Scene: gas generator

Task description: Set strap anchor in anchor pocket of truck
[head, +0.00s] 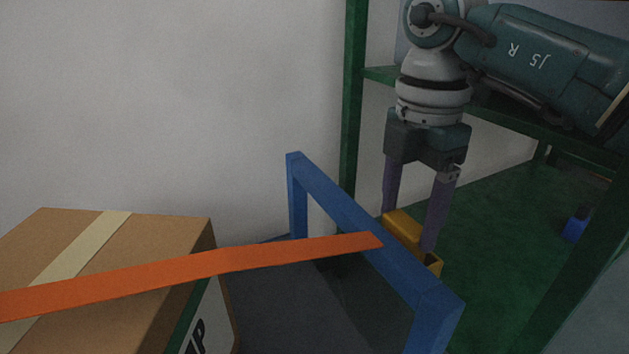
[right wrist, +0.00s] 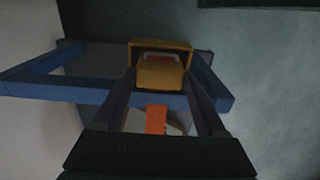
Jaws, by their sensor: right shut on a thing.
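My right gripper (head: 415,230) points down at the far side of the blue rail of the truck (head: 375,232). Its fingers are shut on a yellow block, the strap anchor (right wrist: 160,78). A yellow open-topped holder, the anchor pocket (head: 434,263), sits against the rail, partly hidden by a finger. In the right wrist view its yellow rim (right wrist: 160,43) frames the block, with a grey and reddish patch between them. I cannot tell how deep the block sits in the pocket. My left gripper is not in view.
An orange strap (head: 220,263) runs across a taped cardboard box (head: 105,250) and ends over the blue rail. A green rack (head: 352,110) stands behind, its post close to my right gripper. A small blue object (head: 576,224) lies at the right on the green surface.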

